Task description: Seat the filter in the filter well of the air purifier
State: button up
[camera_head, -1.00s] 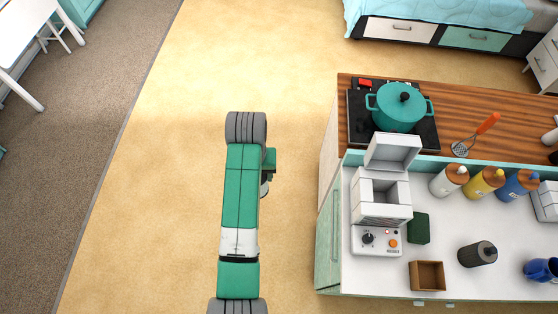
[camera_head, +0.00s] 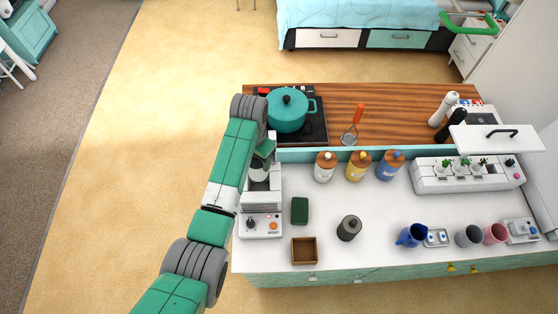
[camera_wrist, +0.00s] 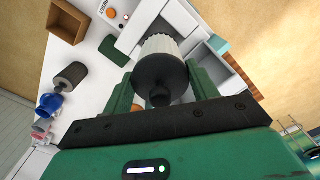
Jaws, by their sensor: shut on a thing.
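My gripper (camera_wrist: 162,92) is shut on the filter (camera_wrist: 160,50), a white pleated cylinder with a dark end cap and knob. The white air purifier (camera_head: 262,226), with a dial and an orange button, stands at the left end of the white counter. It also shows in the wrist view (camera_wrist: 134,36), behind the filter. In the head view my gripper (camera_head: 264,152) is over the back part of the purifier, and my arm covers part of it. The filter well is mostly hidden, so I cannot tell whether the filter is inside it or above it.
A brown open box (camera_head: 304,251), a green block (camera_head: 300,211) and a grey dark-capped cylinder (camera_head: 348,228) stand right of the purifier. Three bottles (camera_head: 358,167) line the counter's back. A teal pot (camera_head: 288,112) sits on the hob close behind my gripper.

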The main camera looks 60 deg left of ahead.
jog(key=shift+s+a+f+b, duration=0.15)
jog(key=shift+s+f+b, duration=0.05)
jog(key=shift+f+b, duration=0.2)
notch_tip(320, 180, down, 3)
jog(key=b, duration=0.3)
jog(key=shift+f, duration=0.1)
jog(key=shift+w, duration=0.1)
jog(key=shift+f, duration=0.3)
dwell(1.0)
jog(key=shift+f, duration=0.5)
jog(key=shift+f, duration=0.15)
jog(key=shift+f+b, duration=1.45)
jog(key=shift+f, duration=0.6)
